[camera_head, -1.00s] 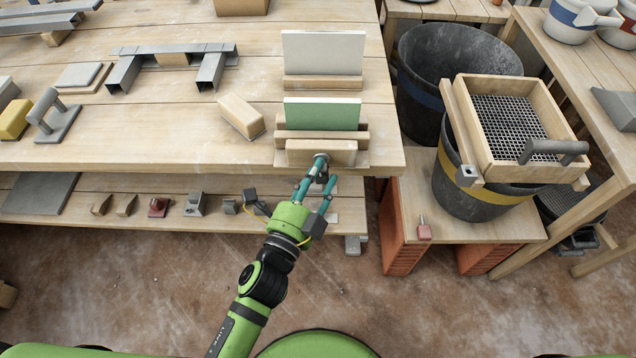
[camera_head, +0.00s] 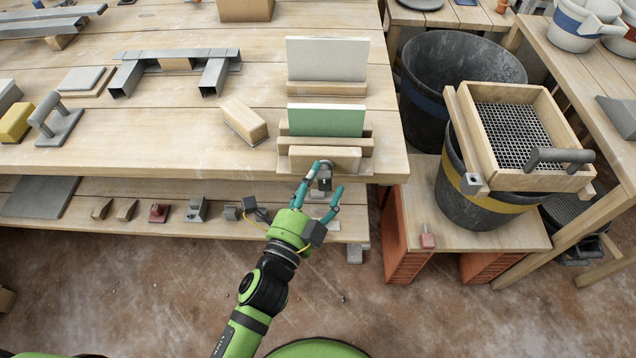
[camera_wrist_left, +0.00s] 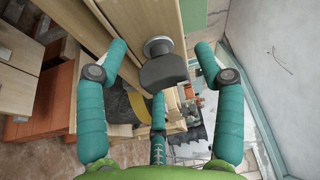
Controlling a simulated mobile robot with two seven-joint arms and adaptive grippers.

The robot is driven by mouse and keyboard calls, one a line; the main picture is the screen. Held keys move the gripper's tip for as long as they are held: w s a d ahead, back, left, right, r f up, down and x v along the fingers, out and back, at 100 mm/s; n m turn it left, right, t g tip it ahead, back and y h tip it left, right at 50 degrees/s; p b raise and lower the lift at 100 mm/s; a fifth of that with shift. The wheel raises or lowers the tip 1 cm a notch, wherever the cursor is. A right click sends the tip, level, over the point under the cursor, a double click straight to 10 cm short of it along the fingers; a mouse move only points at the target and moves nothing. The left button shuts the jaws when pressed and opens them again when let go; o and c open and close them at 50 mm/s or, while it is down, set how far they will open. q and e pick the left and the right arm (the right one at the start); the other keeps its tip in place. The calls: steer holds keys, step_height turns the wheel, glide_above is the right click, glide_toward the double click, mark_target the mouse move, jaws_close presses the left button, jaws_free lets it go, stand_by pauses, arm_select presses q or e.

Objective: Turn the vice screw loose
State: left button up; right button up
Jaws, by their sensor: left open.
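The vice (camera_head: 325,158) is at the front edge of the bench, with wooden jaws around an upright green board (camera_head: 326,120). Its screw (camera_head: 325,182) has a grey end piece that sticks out at the front, partly hidden by a finger in the head view. In the left wrist view the screw's dark grey head (camera_wrist_left: 163,71) lies between the fingers, with a round pale collar behind it. My left gripper (camera_head: 328,179) is open, its teal fingers spread on either side of the screw head with visible gaps. My right gripper is not in view.
A white board (camera_head: 327,59) stands behind the vice in a wooden holder. A wooden block (camera_head: 244,121) lies to its left. Small tools line the lower shelf (camera_head: 70,221). At right, a sieve (camera_head: 516,137) sits on a black bucket (camera_head: 470,206). The floor in front is clear.

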arm_select(q)
steer(key=shift+s, duration=0.25)
steer(key=v, duration=1.1)
steer(key=shift+s+a, duration=0.2)
